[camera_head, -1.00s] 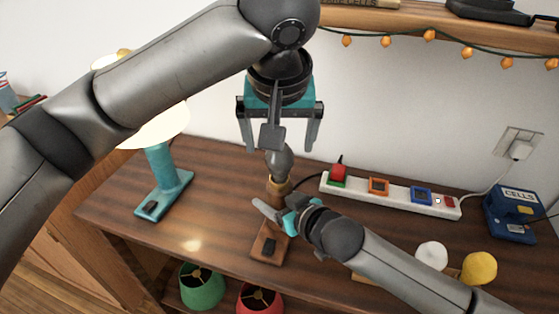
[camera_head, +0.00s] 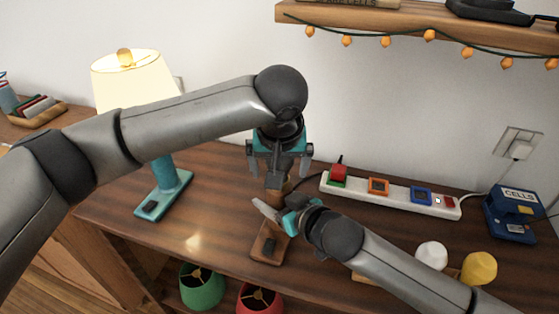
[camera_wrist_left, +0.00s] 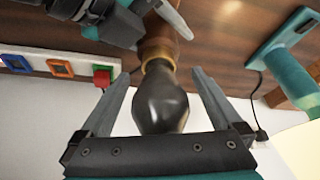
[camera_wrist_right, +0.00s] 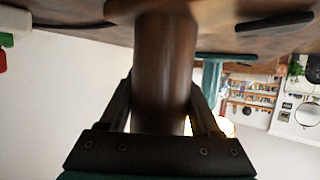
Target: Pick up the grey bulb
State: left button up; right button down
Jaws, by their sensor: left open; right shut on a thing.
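The grey bulb (camera_wrist_left: 160,100) sits upright in the brass socket (camera_wrist_left: 159,57) of a brown wooden lamp (camera_head: 269,243). My left gripper (camera_head: 279,172) is above it, pointing down. In the left wrist view its open fingers (camera_wrist_left: 160,80) stand on either side of the bulb, with a gap visible at each side. In the head view the left gripper hides most of the bulb. My right gripper (camera_head: 280,212) is shut on the lamp's brown stem (camera_wrist_right: 164,65), below the socket.
A lit teal lamp (camera_head: 165,190) stands to the left. A white power strip (camera_head: 400,193) with coloured sockets and a blue CELLS box (camera_head: 511,213) are to the right. White (camera_head: 432,255) and yellow (camera_head: 479,268) bulbs lie front right. A shelf with string lights (camera_head: 430,35) hangs above.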

pick_arm(q)
jog(key=c, duration=1.4)
notch_tip(320, 180, up, 10)
jog(key=shift+r, duration=0.1)
pick_arm(e)
grip_release()
dwell(0.3)
